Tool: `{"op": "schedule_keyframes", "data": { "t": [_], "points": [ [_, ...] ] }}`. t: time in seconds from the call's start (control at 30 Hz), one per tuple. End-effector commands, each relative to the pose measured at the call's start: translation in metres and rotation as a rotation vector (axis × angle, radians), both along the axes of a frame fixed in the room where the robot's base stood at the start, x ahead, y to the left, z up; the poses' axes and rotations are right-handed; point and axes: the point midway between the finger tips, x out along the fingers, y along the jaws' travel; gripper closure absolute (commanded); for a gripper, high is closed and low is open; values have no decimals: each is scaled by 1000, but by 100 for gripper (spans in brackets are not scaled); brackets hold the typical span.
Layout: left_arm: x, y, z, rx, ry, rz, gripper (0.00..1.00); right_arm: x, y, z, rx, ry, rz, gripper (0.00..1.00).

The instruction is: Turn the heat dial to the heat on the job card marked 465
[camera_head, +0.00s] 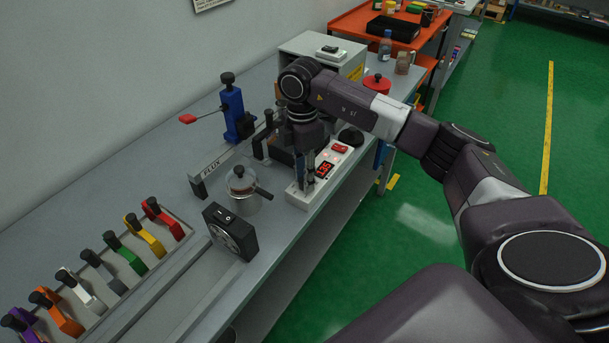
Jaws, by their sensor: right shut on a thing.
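A white control box (332,172) lies on the grey bench with a red lit display (324,169) and a red switch (340,148). The display's digits are too small to read surely. My right gripper (303,184) reaches down from above onto the near left part of this box. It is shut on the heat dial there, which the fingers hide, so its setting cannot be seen. No job card marked 465 can be made out. My left gripper is not in view.
A small metal pot (241,190) with a dark handle and a black fan box (231,232) stand left of the control box. A blue lever press (233,112) stands behind. Several coloured clamps (130,258) line the bench at left. The green floor is clear.

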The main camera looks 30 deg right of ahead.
Motion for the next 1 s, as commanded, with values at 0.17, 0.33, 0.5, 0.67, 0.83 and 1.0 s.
{"op": "schedule_keyframes", "data": {
  "t": [0.17,0.33,0.5,0.67,0.83,1.0],
  "points": [
    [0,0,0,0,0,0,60,4,-3,4,-3,-13,-6,100],
    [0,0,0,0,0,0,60,4,-3,4,-3,-13,-5,73],
    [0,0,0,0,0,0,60,2,-2,3,-2,-8,-3,59],
    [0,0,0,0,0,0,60,1,-1,2,-1,-5,-2,59],
    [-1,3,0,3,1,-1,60,2,-1,7,-1,-6,-1,59],
    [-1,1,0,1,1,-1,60,4,-1,35,0,-8,0,59]
  ]
}}
